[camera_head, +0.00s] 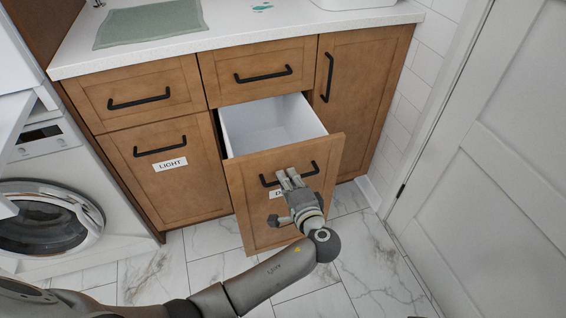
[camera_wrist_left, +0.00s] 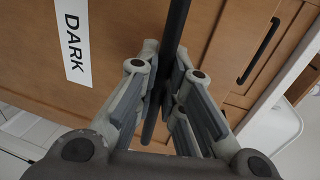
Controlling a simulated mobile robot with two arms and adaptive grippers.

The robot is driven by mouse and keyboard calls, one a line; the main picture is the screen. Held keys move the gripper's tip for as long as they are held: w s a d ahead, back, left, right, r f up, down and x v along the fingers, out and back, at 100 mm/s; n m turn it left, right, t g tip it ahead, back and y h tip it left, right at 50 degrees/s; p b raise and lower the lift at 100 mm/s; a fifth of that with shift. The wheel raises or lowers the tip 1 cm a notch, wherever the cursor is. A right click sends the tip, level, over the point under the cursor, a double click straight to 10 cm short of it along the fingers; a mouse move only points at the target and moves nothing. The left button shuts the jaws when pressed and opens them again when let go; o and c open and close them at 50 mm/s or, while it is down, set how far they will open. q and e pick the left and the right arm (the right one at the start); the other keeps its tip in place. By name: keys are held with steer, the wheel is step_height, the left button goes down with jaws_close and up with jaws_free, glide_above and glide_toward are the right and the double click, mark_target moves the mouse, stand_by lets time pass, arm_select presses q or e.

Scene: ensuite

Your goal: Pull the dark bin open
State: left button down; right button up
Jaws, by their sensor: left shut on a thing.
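The dark bin (camera_head: 285,193) is a wooden pull-out front with a black bar handle, and it stands partly open. Its white inner box (camera_head: 268,124) shows behind the front and looks empty. My left gripper (camera_head: 288,178) is shut on the bin's black handle (camera_head: 310,172). In the left wrist view the fingers (camera_wrist_left: 165,80) close around the black bar (camera_wrist_left: 174,30), beside a white label reading DARK (camera_wrist_left: 73,40). In the head view my gripper hides most of that label. My right gripper is not in view.
A closed LIGHT bin front (camera_head: 165,175) is to the left, with a washing machine (camera_head: 45,220) beyond. Closed drawers and a closed cupboard door (camera_head: 362,95) adjoin. A white door (camera_head: 490,170) stands at the right. Marble floor tiles (camera_head: 350,255) are clear in front.

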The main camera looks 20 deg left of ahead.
arm_select(q)
steer(key=f+p+v, duration=0.1)
steer(key=v, duration=0.8)
steer(key=shift+f+p, duration=0.3)
steer(key=shift+f, duration=0.15)
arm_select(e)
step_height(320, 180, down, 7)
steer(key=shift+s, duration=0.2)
arm_select(q)
steer(key=shift+s+d, duration=0.1)
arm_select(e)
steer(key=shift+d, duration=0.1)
arm_select(q)
steer(key=c, duration=1.5)
jaws_free()
steer(key=shift+c, duration=0.2)
steer(key=v, duration=0.7)
steer(key=shift+s, duration=0.2)
steer(key=shift+d, duration=0.1)
